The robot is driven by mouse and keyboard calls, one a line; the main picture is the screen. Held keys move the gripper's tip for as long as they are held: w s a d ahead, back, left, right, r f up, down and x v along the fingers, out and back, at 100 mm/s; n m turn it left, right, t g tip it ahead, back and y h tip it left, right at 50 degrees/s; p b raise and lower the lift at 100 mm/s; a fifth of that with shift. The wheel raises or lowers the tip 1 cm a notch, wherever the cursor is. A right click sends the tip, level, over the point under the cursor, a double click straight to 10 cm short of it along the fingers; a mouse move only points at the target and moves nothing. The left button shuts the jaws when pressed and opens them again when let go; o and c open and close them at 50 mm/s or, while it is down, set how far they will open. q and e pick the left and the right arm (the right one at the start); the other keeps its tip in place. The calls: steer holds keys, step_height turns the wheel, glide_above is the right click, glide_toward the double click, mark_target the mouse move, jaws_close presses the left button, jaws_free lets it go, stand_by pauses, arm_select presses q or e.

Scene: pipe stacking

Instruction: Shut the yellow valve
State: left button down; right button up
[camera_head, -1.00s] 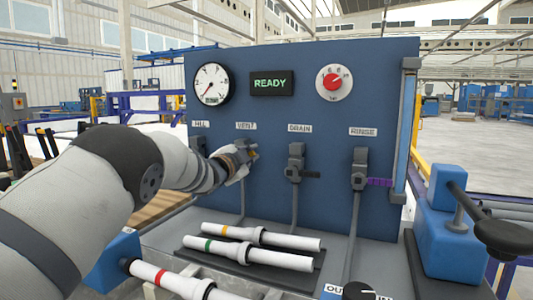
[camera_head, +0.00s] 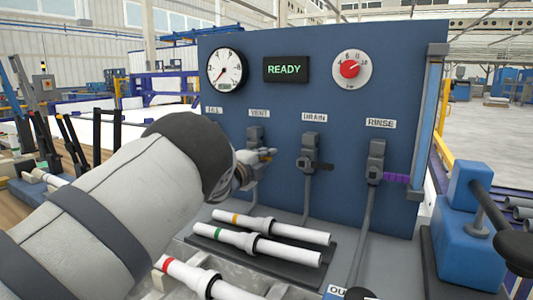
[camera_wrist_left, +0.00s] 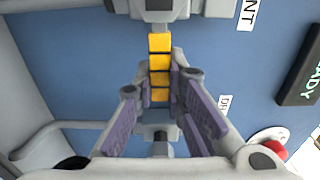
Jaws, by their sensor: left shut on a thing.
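The yellow valve handle (camera_head: 269,153) is on the valve under the VENT label on the blue panel. In the left wrist view the segmented yellow handle (camera_wrist_left: 159,70) runs from the grey valve body (camera_wrist_left: 160,10) down between my fingers. My left gripper (camera_head: 260,162) is at this valve, shut on the handle. Its purple-padded fingers (camera_wrist_left: 160,88) lie on both sides of the handle in the left wrist view. My left arm hides most of what is under the FILL label. My right gripper is not in view.
The DRAIN valve (camera_head: 312,150) with a dark handle and the RINSE valve (camera_head: 376,160) with a purple handle are to the right. White pipes with orange (camera_head: 295,233) and green (camera_head: 280,250) bands lie below. The display (camera_head: 285,69) reads READY.

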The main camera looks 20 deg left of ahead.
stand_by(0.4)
arm_select(q)
steer(key=c, duration=1.6)
jaws_free()
steer(key=shift+a, duration=0.1)
steer(key=s, duration=1.2)
steer(key=shift+a, duration=0.15)
steer(key=shift+f, duration=0.1)
